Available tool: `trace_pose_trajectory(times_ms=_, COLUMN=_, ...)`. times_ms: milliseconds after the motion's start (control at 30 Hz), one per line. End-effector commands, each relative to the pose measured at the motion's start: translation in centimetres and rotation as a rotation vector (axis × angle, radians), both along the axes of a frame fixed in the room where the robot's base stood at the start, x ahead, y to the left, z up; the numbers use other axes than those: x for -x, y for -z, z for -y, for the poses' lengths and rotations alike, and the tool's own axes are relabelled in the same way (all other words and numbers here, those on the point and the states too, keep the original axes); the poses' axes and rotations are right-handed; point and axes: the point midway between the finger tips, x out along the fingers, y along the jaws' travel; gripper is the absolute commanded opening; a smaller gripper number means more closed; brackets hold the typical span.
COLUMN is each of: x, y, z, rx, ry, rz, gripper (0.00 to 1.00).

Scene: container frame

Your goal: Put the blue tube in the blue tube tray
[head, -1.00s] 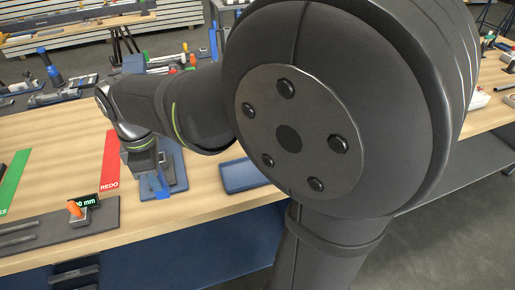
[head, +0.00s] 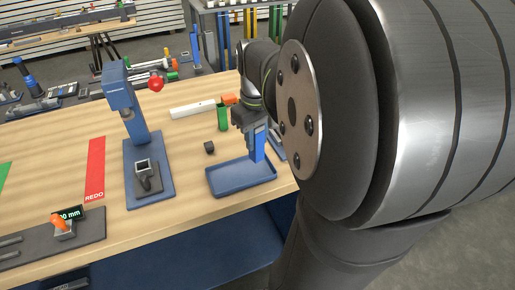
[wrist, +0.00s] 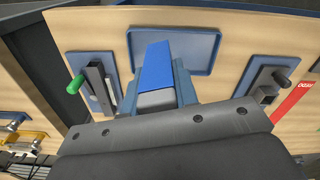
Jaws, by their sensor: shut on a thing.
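My gripper (head: 251,122) is shut on the blue tube (head: 258,143), which hangs upright below the fingers. In the wrist view the gripper (wrist: 160,84) has the tube (wrist: 157,64) between its fingers, with its blue side and grey end showing. The blue tube tray (head: 235,181) is a shallow, empty blue tray on the table. The tube's lower end shows against the tray's back right part; I cannot tell if it touches. The tray also shows in the wrist view (wrist: 196,50), partly hidden behind the tube.
A blue press stand (head: 137,122) with a red ball knob stands left of the tray. A small black block (head: 209,147), a green piece (head: 222,116) and a white bar (head: 192,110) lie behind the tray. A red REDO strip (head: 96,165) is further left.

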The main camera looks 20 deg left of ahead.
Motion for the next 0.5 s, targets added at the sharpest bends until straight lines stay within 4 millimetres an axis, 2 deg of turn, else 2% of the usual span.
trace_pose_trajectory(times_ms=100, x=-1.3, y=-0.2, z=2.8, rx=0.0, ry=0.128, rz=0.0, gripper=0.04)
trace_pose_trajectory(times_ms=300, x=-2.3, y=-0.4, z=5.4, rx=-0.001, ry=0.252, rz=0.001, gripper=0.04)
trace_pose_trajectory(times_ms=400, x=-2.4, y=-0.2, z=5.6, rx=0.0, ry=0.275, rz=0.0, gripper=0.04)
trace_pose_trajectory(times_ms=500, x=-2.3, y=0.5, z=4.6, rx=0.001, ry=0.278, rz=-0.002, gripper=0.04)
